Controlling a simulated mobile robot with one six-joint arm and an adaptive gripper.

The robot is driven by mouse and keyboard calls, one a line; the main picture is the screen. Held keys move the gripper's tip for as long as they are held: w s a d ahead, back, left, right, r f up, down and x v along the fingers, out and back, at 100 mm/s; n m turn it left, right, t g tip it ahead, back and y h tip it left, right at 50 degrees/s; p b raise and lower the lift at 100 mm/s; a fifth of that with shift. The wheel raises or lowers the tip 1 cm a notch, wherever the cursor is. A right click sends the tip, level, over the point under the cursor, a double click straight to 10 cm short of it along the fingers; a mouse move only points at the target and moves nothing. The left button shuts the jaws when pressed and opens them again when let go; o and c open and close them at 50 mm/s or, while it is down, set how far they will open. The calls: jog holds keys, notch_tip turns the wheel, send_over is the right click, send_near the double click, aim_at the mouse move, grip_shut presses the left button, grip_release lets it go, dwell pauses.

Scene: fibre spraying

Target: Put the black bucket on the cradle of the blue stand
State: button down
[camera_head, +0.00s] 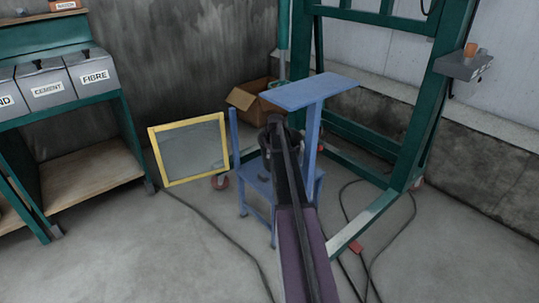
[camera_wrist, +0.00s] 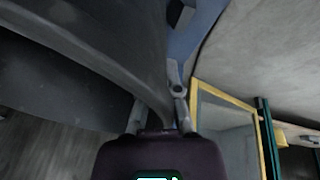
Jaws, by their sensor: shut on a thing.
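The blue stand (camera_head: 318,91) is in the middle of the head view, with a flat top plate and a lower level between its legs. My arm crosses in front of it, so its cradle is hard to make out. The black bucket (camera_wrist: 85,35) fills the upper left of the wrist view. My gripper (camera_wrist: 160,97) is shut on its wall near the rim. A blue part of the stand (camera_wrist: 195,30) shows close beside the bucket. In the head view the bucket and gripper are mostly hidden behind my arm, at the stand. I cannot tell whether the bucket touches the cradle.
A yellow-framed panel (camera_head: 188,149) stands left of the stand, and a cardboard box (camera_head: 244,104) behind it. A green frame (camera_head: 413,120) rises to the right. Cables (camera_head: 376,240) lie on the floor. A shelf with labelled bins (camera_head: 47,90) is at the left.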

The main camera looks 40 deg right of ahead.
jog(key=shift+f+b, duration=1.9)
jog(key=shift+f, duration=0.1)
jog(key=c, duration=0.8)
grip_release()
jog(key=shift+r, duration=0.2)
jog(key=p+v, duration=1.1)
jog(key=v, duration=0.1)
jog(key=shift+p, duration=0.3)
